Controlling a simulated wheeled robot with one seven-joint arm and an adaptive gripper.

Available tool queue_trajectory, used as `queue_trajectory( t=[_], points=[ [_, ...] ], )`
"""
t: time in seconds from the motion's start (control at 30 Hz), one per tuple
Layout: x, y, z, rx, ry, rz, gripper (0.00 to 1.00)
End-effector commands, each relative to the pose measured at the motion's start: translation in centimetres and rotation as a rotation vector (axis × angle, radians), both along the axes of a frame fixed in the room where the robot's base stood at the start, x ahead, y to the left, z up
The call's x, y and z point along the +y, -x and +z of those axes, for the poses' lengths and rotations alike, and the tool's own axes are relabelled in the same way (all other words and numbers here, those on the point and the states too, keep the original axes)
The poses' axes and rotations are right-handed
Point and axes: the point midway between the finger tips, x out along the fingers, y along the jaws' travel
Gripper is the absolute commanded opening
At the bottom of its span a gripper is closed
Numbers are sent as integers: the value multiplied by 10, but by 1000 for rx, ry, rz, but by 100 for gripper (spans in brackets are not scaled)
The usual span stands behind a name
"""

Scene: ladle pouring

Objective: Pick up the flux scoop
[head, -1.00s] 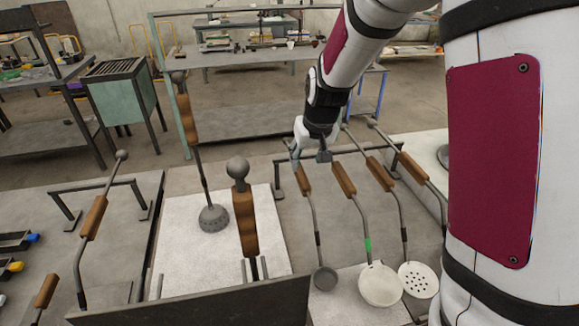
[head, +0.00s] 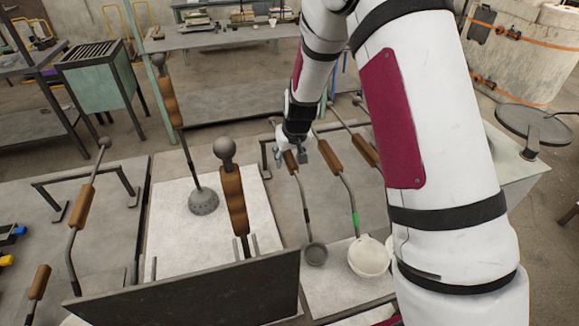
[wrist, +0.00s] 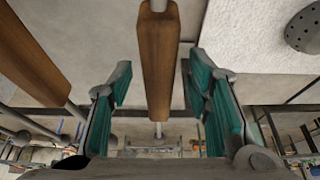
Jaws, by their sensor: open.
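Several long-handled tools with wooden grips lean on a rack beside each other; I cannot tell for sure which is the flux scoop. My gripper (head: 291,155) is open over the leftmost of them, a tool with a small dark cup (head: 316,254). In the wrist view this tool's wooden handle (wrist: 158,60) stands between the open teal-padded fingers of my gripper (wrist: 160,100), with gaps on both sides. A ladle with a white bowl (head: 368,257) and green band stands just right of it. Its neighbouring handle (wrist: 30,55) shows at left in the wrist view.
A perforated dark dome tool (head: 203,201) rests on the white board (head: 170,235) to the left. A ball-topped wooden handle (head: 233,195) stands upright behind a dark panel (head: 190,295). My arm covers the right side of the rack.

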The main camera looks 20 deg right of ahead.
Motion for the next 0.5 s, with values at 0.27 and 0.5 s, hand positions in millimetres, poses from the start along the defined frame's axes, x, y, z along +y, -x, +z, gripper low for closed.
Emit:
queue_trajectory(
  t=[0.27,0.5],
  points=[
    [-1,-12,-30,1,0,0,45],
    [-1,-14,-34,0,0,0,45]
  ],
)
